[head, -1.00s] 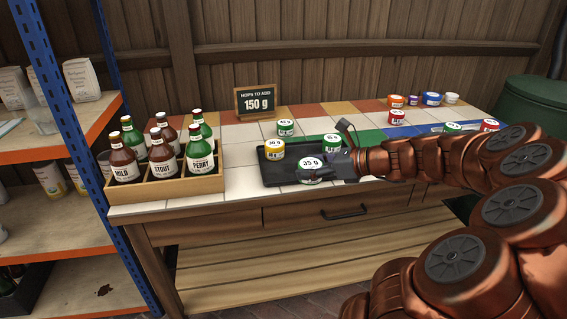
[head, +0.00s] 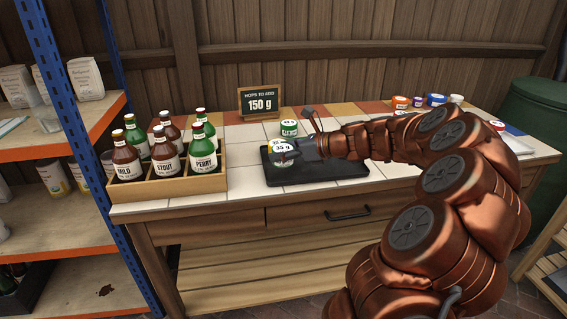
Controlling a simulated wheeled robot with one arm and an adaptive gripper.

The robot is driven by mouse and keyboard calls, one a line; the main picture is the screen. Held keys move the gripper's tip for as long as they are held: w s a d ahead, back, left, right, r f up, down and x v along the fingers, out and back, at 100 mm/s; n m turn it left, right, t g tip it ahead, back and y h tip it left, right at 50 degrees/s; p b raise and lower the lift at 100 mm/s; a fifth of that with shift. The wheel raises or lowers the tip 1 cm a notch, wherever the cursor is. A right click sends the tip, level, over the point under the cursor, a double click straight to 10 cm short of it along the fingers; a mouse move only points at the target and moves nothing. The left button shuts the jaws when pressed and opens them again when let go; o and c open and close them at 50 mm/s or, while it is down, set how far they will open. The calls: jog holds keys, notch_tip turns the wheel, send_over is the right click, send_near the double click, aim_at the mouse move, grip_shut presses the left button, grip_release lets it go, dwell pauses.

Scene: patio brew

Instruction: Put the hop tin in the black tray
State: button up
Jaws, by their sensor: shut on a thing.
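A tin with a white lid marked 35 g (head: 282,147) is held at the left part of the black tray (head: 320,176). My gripper (head: 298,150) is shut on this tin, reaching in from the right. Part of a yellow tin shows close behind the held tin, mostly hidden. I cannot tell whether the held tin touches the tray floor. A green tin (head: 289,129) stands on the tiles just behind the tray. The front and right of the tray look bare, while my arm hides the area behind its right side.
A wooden crate of bottles (head: 168,187) stands left of the tray. A sign reading 150 g (head: 259,102) stands at the back. Several tins, including an orange one (head: 399,104), stand at the back right. A blue-posted shelf (head: 52,75) rises at the left.

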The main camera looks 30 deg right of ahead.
jog(key=shift+f+b, duration=0.45)
jog(key=shift+f, duration=1.3)
jog(key=shift+f, duration=0.1)
jog(key=o, duration=1.1)
